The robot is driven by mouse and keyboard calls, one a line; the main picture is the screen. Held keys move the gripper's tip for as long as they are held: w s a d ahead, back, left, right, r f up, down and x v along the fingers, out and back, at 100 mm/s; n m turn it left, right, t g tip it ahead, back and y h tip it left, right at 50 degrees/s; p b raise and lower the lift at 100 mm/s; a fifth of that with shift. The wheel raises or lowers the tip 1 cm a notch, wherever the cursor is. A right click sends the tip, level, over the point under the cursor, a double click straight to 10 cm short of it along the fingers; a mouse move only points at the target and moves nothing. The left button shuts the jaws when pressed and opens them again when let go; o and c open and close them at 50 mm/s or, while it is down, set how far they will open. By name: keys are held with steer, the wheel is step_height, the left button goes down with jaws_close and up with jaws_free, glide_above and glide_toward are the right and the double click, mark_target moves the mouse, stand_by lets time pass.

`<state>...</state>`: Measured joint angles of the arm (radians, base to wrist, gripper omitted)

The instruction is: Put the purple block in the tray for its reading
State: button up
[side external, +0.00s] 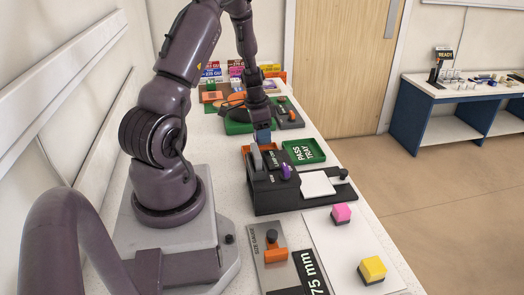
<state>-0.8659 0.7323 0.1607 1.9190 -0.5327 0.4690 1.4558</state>
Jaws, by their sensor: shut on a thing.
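My gripper (262,131) points down above the far end of a black device (285,196), near an orange tray (246,149) and a green tray (305,152) marked PASS. It is shut on a small blue-grey thing, mostly hidden by the fingers and too small to identify surely. A small purple piece (286,171) shows on the black device, apart from my gripper. I cannot tell if it is the purple block or a part of the device.
A pink block (341,214) and a yellow block (372,268) stand on a white sheet (335,250) in front. An orange-and-black gauge (274,248) lies beside them. A white plate (318,184) is on the device. More coloured boxes (212,72) stand at the far end.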

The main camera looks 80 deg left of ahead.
steer(key=shift+f, duration=2.9)
steer(key=shift+f, duration=0.15)
steer(key=o, duration=1.1)
